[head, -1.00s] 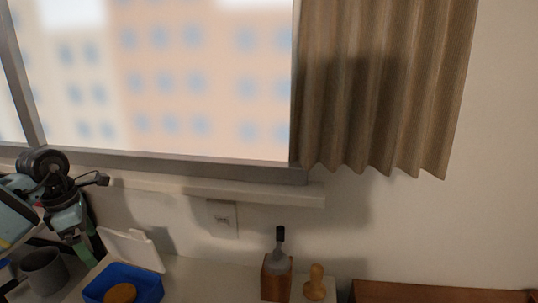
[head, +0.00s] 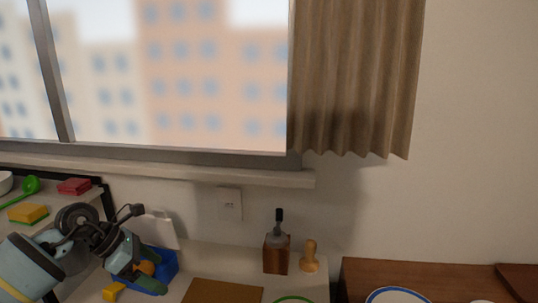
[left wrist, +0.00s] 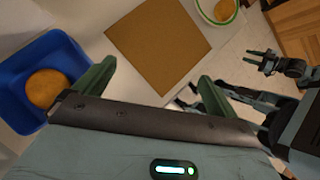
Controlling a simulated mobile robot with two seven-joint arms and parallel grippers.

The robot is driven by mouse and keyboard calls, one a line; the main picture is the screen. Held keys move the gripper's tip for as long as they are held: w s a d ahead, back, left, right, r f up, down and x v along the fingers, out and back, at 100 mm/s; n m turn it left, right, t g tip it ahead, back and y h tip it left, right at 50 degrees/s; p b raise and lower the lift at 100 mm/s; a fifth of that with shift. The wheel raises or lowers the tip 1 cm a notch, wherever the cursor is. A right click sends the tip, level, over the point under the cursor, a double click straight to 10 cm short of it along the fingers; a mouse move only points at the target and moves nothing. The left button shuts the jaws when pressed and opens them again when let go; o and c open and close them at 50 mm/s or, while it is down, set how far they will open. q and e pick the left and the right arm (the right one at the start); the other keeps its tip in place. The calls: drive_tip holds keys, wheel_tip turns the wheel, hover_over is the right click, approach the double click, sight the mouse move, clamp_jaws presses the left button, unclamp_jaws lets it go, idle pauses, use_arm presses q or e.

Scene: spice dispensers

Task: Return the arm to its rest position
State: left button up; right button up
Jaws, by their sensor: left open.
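My left gripper (head: 137,274) is at the lower left of the head view, in front of the blue box. In the left wrist view its two green fingers (left wrist: 150,85) are spread apart with nothing between them. They hang above the worktop, between a blue box (left wrist: 62,50) and a brown board (left wrist: 158,45). A small dark gripper at the right of the left wrist view (left wrist: 262,62) looks like my right one; it is too small to judge. The right arm does not show in the head view.
The blue box (head: 168,262) holds a round tan item. A wooden block with a dark-handled tool (head: 276,255) and a wooden stamp-like item (head: 310,258) stand near the wall. A plate (head: 397,296) is at the lower right. Sponges (head: 28,213) sit on a rack at left.

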use_arm(q)
drive_tip(key=s+d+r+n+t+h, duration=0.2)
drive_tip(key=d+n+t+h, duration=0.25)
drive_tip(key=d, duration=0.35)
drive_tip(key=s+d+r+n+t+h, duration=0.25)
drive_tip(key=d+n+h, duration=0.25)
drive_tip(key=d, duration=0.3)
drive_tip(key=s+a+f+n+t+y, duration=0.1)
drive_tip(key=s+a+f+n+y, duration=0.35)
drive_tip(key=n, duration=0.55)
drive_tip(key=s+a+f+n+t+y, duration=0.1)
drive_tip(key=a+f+n+t+y, duration=0.15)
drive_tip(key=f+n+y, duration=0.55)
drive_tip(key=s+a+f+n+t+y, duration=0.1)
drive_tip(key=s+a+f+n+y, duration=0.3)
drive_tip(key=n, duration=0.7)
drive_tip(key=s+d+f+n+g, duration=0.1)
drive_tip(key=s+f+n+g, duration=0.35)
drive_tip(key=s, duration=0.85)
drive_tip(key=s+f+n+g, duration=0.2)
drive_tip(key=s+f+g, duration=0.4)
drive_tip(key=s+g, duration=0.5)
drive_tip(key=w+d+f+t+h, duration=0.2)
drive_tip(key=w+d+f+t, duration=0.1)
drive_tip(key=f+t, duration=0.7)
drive_tip(key=shift+w, duration=0.7)
